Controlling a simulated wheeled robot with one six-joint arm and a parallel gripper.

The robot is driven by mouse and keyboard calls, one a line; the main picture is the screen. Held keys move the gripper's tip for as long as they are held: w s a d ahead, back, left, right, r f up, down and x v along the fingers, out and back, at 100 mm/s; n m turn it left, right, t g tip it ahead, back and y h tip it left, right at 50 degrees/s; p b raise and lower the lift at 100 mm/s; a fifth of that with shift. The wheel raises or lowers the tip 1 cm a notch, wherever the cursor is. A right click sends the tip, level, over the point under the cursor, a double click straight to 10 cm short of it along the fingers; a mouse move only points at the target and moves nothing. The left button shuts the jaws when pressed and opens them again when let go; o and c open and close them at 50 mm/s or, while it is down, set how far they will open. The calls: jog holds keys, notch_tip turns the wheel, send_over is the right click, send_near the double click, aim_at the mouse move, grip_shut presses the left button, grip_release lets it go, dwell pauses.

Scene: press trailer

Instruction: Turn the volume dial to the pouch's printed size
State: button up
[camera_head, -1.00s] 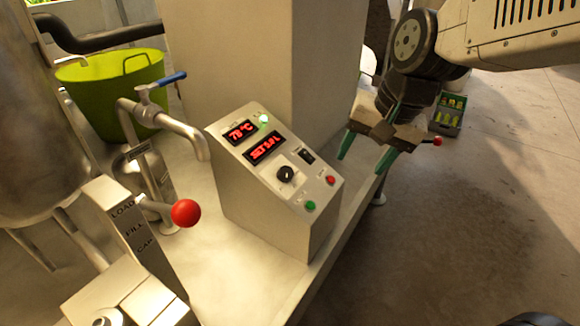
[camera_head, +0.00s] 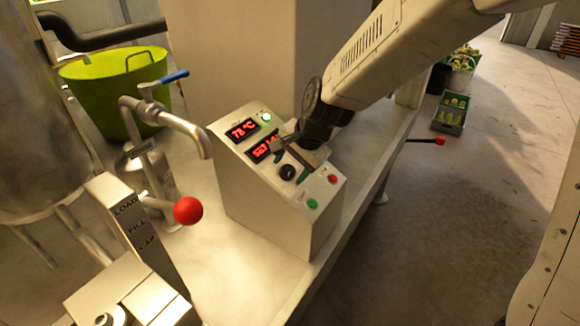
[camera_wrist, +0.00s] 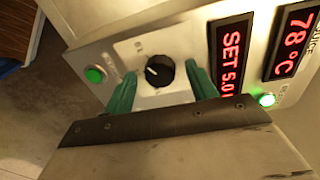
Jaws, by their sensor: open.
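The volume dial (camera_head: 287,172) is a round black knob on the sloped face of a pale control box (camera_head: 265,225). In the wrist view the dial (camera_wrist: 160,71) has a white mark pointing to the upper left. A red display (camera_wrist: 232,62) beside it reads SET 5.0, its end cut off by glare or blur. My gripper (camera_head: 293,163) is over the panel, its green fingers open. In the wrist view the fingers of my gripper (camera_wrist: 163,78) stand on either side of the dial; I cannot tell whether they touch it. No pouch is visible.
A second display (camera_head: 242,130) reads 78 °C, with a lit green lamp (camera_head: 266,117) near it. Green (camera_head: 312,204) and red (camera_head: 333,178) buttons sit near the dial. A tap (camera_head: 180,125), a red-ball lever (camera_head: 187,210) and a green tub (camera_head: 112,80) are to the left.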

jog(key=shift+a+f, duration=0.1)
jog(key=shift+f, duration=0.15)
jog(key=c, duration=1)
jog(key=shift+n, duration=0.3)
jog(key=n, duration=0.5)
jog(key=shift+n+t, duration=0.3)
jog(key=n, duration=0.5)
jog(key=shift+n, duration=0.3)
